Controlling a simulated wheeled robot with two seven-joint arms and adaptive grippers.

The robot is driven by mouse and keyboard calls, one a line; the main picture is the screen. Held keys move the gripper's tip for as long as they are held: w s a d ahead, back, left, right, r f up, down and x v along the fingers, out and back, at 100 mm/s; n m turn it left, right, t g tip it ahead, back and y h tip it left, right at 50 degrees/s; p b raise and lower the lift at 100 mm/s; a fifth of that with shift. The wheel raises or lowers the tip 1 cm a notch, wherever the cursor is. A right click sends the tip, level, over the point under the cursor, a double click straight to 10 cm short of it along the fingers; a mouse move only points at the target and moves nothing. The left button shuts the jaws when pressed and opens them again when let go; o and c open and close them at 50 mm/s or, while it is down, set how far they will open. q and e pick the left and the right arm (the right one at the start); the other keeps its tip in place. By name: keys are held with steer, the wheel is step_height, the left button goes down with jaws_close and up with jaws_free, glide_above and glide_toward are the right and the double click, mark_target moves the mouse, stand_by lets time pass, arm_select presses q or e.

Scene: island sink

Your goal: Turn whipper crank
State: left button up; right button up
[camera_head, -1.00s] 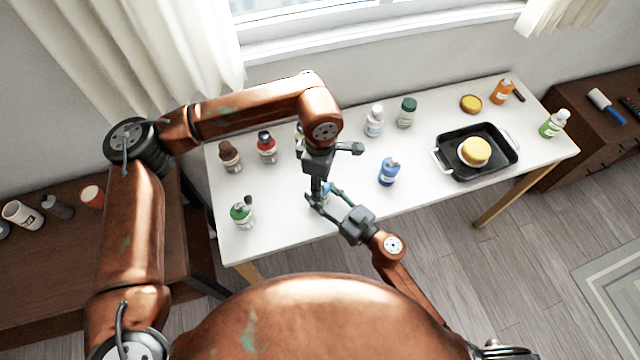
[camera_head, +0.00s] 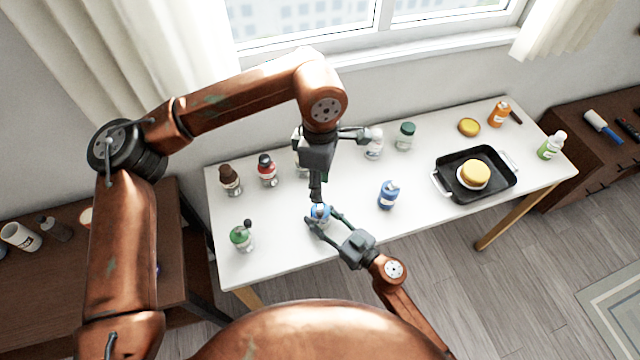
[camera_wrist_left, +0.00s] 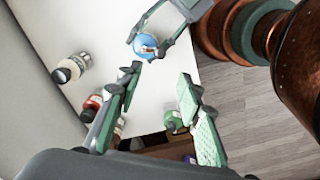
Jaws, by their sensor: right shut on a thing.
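A small blue item (camera_head: 320,212) stands near the front edge of the white table, between the fingers of my right gripper (camera_head: 322,220). It also shows in the left wrist view as a blue round top (camera_wrist_left: 146,44) with a pale, small part on it. I cannot make out a crank clearly. My right gripper is shut on this item. My left gripper (camera_wrist_left: 160,88) is open and empty, with its fingers spread. In the head view it hangs just above and behind the blue item, one finger pointing down towards it.
A blue bottle (camera_head: 388,195) stands right of the held item. A green-topped bottle (camera_head: 242,237) is at the front left, brown (camera_head: 230,180) and red (camera_head: 267,170) ones behind. A black pan (camera_head: 453,186) with a yellow round thing (camera_head: 474,174) is at the right.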

mark_target(320, 211)
stand_by(0.3)
arm_select(q)
step_height(320, 211, down, 12)
steer(key=n, duration=0.5)
steer(key=shift+r, duration=0.15)
steer(key=shift+c, duration=0.3)
jaws_close()
stand_by(0.3)
